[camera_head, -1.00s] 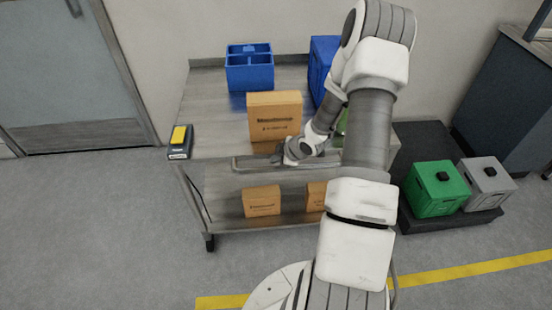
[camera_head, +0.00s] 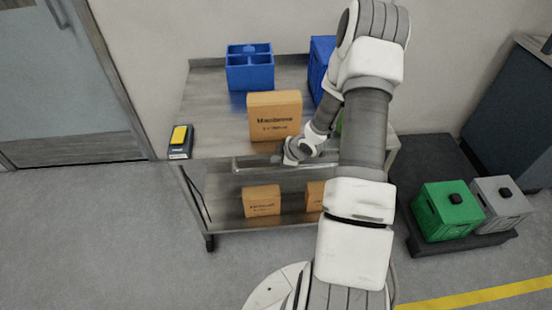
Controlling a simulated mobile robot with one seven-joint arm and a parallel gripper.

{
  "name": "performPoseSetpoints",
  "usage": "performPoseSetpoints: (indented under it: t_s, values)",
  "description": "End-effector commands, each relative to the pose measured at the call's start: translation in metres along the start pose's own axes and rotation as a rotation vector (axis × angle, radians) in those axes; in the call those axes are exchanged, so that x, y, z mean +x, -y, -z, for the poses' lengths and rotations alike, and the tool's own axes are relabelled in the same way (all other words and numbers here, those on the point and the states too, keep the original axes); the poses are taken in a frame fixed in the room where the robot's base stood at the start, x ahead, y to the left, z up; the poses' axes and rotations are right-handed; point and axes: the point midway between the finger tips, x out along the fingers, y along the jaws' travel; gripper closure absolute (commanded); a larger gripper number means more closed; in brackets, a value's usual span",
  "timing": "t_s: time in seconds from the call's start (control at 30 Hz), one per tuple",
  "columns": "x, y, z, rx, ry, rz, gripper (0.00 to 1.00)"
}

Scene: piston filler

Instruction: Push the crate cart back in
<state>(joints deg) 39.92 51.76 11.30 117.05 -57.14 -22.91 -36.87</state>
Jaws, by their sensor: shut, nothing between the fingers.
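The crate cart (camera_head: 215,115) is a grey metal cart with a top deck, a lower shelf and a castor showing at its front left leg. A grey bar handle (camera_head: 255,164) runs along its front edge. My gripper (camera_head: 277,157) is shut at this handle, in front of the upper cardboard box. The fingertips are small and partly hidden, so I cannot tell exactly how they touch the bar. My arm hides the cart's right part. The cart's back edge is near the wall; any gap there is hidden.
On the cart stand a blue divided crate (camera_head: 250,70), another blue crate (camera_head: 322,60), a cardboard box (camera_head: 274,118) and a yellow-and-dark device (camera_head: 180,140). Boxes (camera_head: 262,201) sit below. A black platform (camera_head: 425,160) with green (camera_head: 446,212) and grey crates (camera_head: 500,205) stands right.

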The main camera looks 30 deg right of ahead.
Motion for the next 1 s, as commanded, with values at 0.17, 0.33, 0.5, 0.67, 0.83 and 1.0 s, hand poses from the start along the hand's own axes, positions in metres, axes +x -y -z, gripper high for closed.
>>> performPoseSetpoints:
  t_s: [0.17,0.33,0.5,0.67,0.83,1.0]
  values:
    - [0.0,-0.0009,0.0006,-0.001,-0.001,-0.002,1.0]
    - [0.0003,-0.0022,0.0008,-0.001,-0.002,-0.005,1.0]
    - [0.0006,-0.0036,0.0009,-0.001,-0.003,-0.008,1.0]
    - [0.0006,-0.0039,0.0012,0.0,-0.004,-0.009,1.0]
    - [-0.0001,-0.0046,0.0023,0.0,-0.004,-0.01,1.0]
    - [-0.003,-0.0071,0.0061,-0.001,-0.005,-0.011,1.0]
